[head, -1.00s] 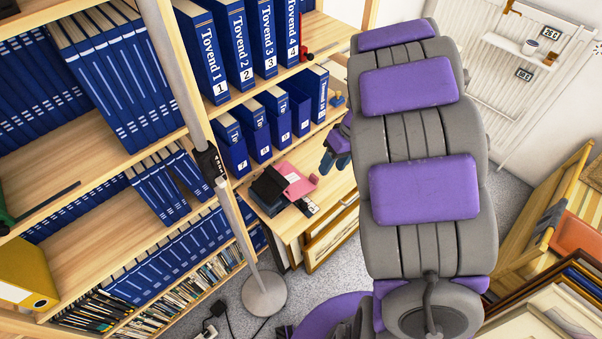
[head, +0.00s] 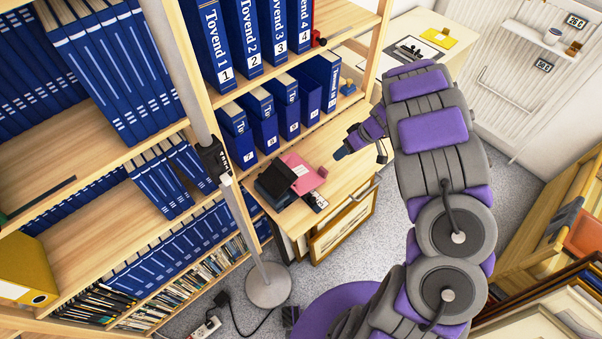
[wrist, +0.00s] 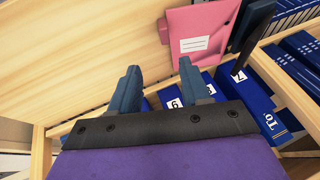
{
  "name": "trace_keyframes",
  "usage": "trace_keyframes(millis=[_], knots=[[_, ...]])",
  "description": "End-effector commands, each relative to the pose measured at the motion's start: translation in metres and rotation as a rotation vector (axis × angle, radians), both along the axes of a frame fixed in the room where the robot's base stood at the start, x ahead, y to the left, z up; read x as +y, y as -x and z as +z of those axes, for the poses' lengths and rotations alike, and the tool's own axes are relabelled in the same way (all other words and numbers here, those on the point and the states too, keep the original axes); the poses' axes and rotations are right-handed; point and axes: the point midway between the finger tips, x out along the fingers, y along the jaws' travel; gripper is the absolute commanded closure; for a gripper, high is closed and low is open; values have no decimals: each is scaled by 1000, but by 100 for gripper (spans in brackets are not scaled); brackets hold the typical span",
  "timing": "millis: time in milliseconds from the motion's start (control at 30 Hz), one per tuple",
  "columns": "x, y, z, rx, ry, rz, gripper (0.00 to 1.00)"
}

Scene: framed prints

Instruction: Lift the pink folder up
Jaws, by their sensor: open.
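The pink folder (head: 303,173) lies on the wooden desk at the foot of the bookshelf, beside a dark box-like object (head: 275,184). In the wrist view the pink folder (wrist: 199,36) shows at the top with a white label; a dark object stands against its right side. My gripper (head: 341,154) is open and empty, above the desk and to the right of the folder in the head view. In the wrist view the two blue-grey fingers (wrist: 160,82) are spread apart, with the folder beyond them and not between them.
Blue numbered binders (head: 262,118) fill the shelf behind the desk. A grey pole (head: 240,200) stands in front of the shelf, left of the desk. Framed prints (head: 342,228) lean below the desk. Bare desk surface (head: 345,180) lies right of the folder.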

Motion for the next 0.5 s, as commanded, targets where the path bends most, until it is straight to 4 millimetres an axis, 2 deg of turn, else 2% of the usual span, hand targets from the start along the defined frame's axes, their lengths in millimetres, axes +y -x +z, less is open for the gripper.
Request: trace_keyframes(millis=[33,200,500], knots=[[5,0,-12,5,-1,3,53],[19,-4,-38,3,-1,2,53],[29,-7,-58,2,2,-1,53]])
